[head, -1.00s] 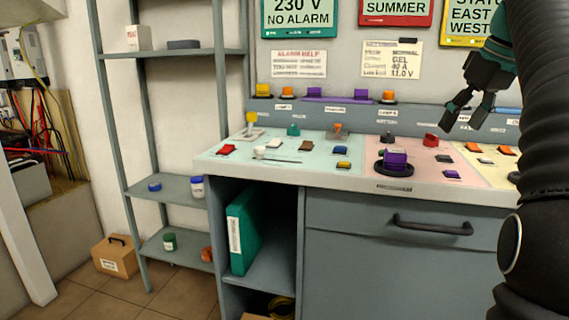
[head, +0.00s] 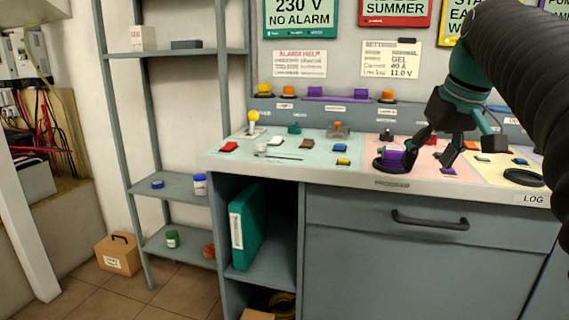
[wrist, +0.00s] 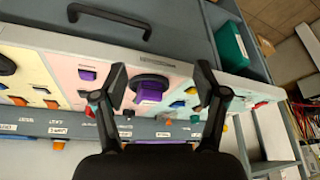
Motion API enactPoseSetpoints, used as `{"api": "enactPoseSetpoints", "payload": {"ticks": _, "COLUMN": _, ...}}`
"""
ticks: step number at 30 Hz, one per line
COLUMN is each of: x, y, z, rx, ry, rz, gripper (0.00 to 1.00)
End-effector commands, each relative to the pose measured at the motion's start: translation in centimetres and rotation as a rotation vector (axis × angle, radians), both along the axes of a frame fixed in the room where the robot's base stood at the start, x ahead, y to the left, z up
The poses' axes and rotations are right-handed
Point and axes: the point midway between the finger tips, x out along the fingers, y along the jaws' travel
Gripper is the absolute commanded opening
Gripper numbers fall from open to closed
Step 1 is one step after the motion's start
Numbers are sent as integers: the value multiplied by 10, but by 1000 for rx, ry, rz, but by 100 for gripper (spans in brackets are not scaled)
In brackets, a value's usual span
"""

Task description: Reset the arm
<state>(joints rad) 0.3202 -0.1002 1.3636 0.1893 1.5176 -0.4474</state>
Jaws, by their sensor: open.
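My gripper (head: 436,152) is open and empty above the pink section of the sloped console, close to a purple knob (head: 392,158) on a black round base. In the head view a finger overlaps part of that knob. In the wrist view the purple knob (wrist: 149,92) shows between the two spread fingers, nearer the left one; I cannot tell whether anything touches. My arm (head: 530,70) reaches in from the upper right and covers part of the console's right side.
The console (head: 330,178) carries several small coloured blocks, switches and a yellow-topped lever (head: 253,120). A drawer handle (head: 432,222) juts out below its front edge. A grey shelf rack (head: 178,188) stands at left. Signs (head: 300,64) hang on the wall behind.

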Motion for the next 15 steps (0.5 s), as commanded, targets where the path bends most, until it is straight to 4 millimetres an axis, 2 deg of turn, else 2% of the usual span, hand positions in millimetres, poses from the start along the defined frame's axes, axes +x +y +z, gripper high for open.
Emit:
{"api": "enactPoseSetpoints", "payload": {"ticks": 1, "x": -12, "y": 12, "z": -11, "rx": 0, "ry": -1, "rz": -10, "gripper": 72}}
{"api": "enactPoseSetpoints", "payload": {"ticks": 6, "x": -47, "y": 40, "z": -55, "rx": -2, "ry": -14, "rz": -59, "gripper": 72}}
{"api": "enactPoseSetpoints", "payload": {"ticks": 11, "x": -84, "y": 62, "z": -104, "rx": -5, "ry": -30, "rz": -96, "gripper": 72}}
{"api": "enactPoseSetpoints", "payload": {"ticks": 15, "x": -118, "y": 78, "z": -153, "rx": -8, "ry": -49, "rz": -120, "gripper": 72}}
